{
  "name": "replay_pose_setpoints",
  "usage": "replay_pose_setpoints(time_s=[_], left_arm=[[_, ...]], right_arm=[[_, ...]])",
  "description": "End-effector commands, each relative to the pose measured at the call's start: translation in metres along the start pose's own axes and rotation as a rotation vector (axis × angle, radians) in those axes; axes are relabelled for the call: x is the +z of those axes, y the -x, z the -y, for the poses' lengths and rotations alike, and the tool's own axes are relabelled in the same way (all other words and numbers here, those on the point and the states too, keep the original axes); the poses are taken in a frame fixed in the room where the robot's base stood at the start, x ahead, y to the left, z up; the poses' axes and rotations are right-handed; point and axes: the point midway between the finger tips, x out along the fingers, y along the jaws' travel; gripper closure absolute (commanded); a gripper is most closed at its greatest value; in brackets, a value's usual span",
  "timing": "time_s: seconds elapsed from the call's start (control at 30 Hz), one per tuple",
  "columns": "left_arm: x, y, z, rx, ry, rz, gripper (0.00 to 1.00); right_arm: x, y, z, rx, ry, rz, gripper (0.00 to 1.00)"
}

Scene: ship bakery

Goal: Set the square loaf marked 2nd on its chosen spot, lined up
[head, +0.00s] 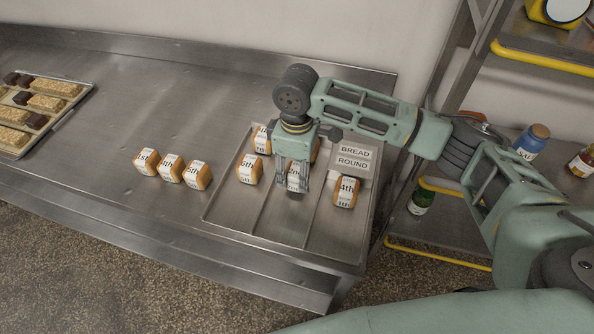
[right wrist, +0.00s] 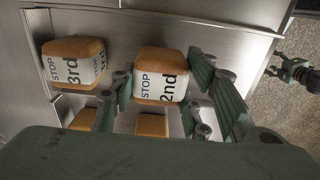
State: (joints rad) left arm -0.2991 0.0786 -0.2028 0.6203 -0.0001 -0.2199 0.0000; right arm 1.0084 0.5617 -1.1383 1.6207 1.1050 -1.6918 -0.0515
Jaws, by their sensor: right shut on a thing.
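The square loaf marked 2nd (head: 293,180) is in the middle lane of the metal tray (head: 230,219), mostly covered by my gripper in the head view. In the right wrist view the 2nd loaf (right wrist: 160,75) shows its STOP label. My right gripper (head: 291,185) points down over it and is shut on it. I cannot tell whether the loaf touches the tray floor. Another loaf (head: 316,149) is partly hidden behind my gripper.
A loaf marked 4th (head: 346,191) stands in the right lane, before a BREAD ROUND sign (head: 354,156). Another loaf (head: 262,140) stands at the left lane's back. Three labelled loaves (head: 170,168) stand left of the tray. The front of the lanes is bare. A pastry tray (head: 72,109) lies far left.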

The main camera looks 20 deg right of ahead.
Motion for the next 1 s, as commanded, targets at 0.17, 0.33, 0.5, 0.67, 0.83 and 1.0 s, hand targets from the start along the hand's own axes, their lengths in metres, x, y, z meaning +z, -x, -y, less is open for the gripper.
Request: replay_pose_setpoints(time_s=[0.17, 0.33, 0.5, 0.67, 0.83, 1.0], left_arm=[[0.001, 0.004, -0.001, 0.001, 0.0, 0.002, 0.38], [0.001, 0.004, -0.001, 0.001, 0.0, 0.002, 0.38], [0.001, 0.005, 0.0, 0.0, 0.002, 0.002, 0.38], [0.001, 0.005, 0.0, 0.0, 0.003, 0.002, 0.38], [0.001, 0.005, 0.001, -0.001, 0.004, 0.002, 0.38], [0.001, 0.004, 0.001, -0.002, 0.004, 0.002, 0.38]], right_arm=[[0.0, -0.013, 0.0, 0.001, -0.001, -0.002, 0.84], [0.0, -0.014, 0.0, 0.001, 0.0, -0.002, 0.84], [0.0, -0.017, 0.0, 0.001, 0.0, -0.002, 0.84], [0.0, -0.016, 0.0, 0.001, 0.0, -0.002, 0.43], [0.0, -0.016, 0.0, 0.001, -0.001, -0.002, 0.38], [0.0, -0.016, 0.0, 0.001, -0.001, -0.002, 0.38]])
